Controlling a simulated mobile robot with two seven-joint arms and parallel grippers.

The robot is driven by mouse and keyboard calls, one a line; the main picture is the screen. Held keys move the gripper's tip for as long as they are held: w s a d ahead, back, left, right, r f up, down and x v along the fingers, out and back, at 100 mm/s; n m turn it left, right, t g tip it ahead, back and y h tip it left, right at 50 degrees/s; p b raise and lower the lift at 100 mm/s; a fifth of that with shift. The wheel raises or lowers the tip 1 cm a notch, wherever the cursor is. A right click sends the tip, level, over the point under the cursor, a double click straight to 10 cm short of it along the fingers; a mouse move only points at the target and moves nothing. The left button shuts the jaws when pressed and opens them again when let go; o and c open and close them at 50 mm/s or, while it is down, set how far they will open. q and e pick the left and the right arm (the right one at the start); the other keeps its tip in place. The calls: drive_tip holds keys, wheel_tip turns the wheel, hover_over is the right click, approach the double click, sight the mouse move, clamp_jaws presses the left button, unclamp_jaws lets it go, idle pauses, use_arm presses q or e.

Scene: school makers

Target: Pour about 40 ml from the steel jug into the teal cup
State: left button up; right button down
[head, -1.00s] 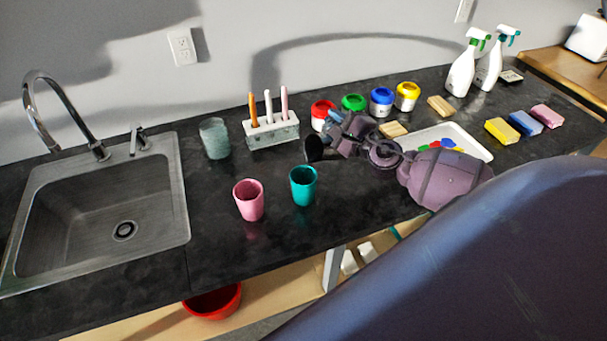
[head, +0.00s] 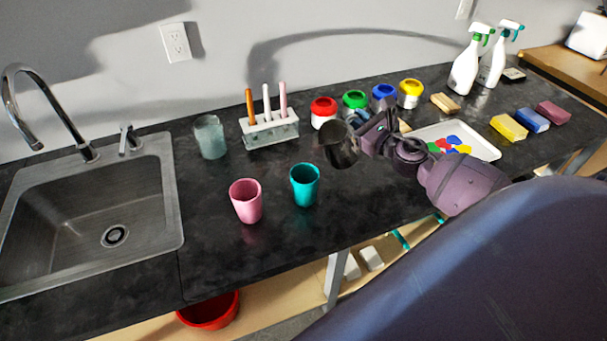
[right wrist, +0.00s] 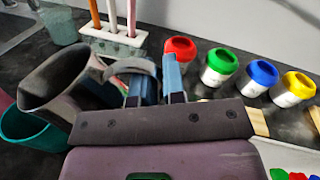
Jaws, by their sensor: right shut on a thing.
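The steel jug (head: 342,150) is dark grey and held above the counter, behind and to the right of the teal cup (head: 304,184). My right gripper (head: 366,138) is shut on the jug's handle side. In the right wrist view the jug (right wrist: 62,85) looks tilted, with its wide mouth to the left of my fingers (right wrist: 150,85). The teal cup (right wrist: 28,130) shows partly behind it at the left edge. The cup stands upright, apart from the jug. I cannot make out liquid in either. My left gripper is not in view.
A pink cup (head: 246,201) stands close left of the teal cup. Behind are a cloudy glass (head: 209,137), a pen holder (head: 270,132) and several paint jars (head: 323,112). A white tray (head: 486,150) lies right of the jug. The sink (head: 115,205) is at left.

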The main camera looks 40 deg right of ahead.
drive_tip(key=shift+r, duration=0.2)
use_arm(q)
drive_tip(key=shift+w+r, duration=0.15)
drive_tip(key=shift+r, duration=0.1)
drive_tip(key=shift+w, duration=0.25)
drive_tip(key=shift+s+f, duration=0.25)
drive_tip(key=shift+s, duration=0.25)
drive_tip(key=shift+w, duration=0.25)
use_arm(e)
drive_tip(key=shift+f, duration=0.1)
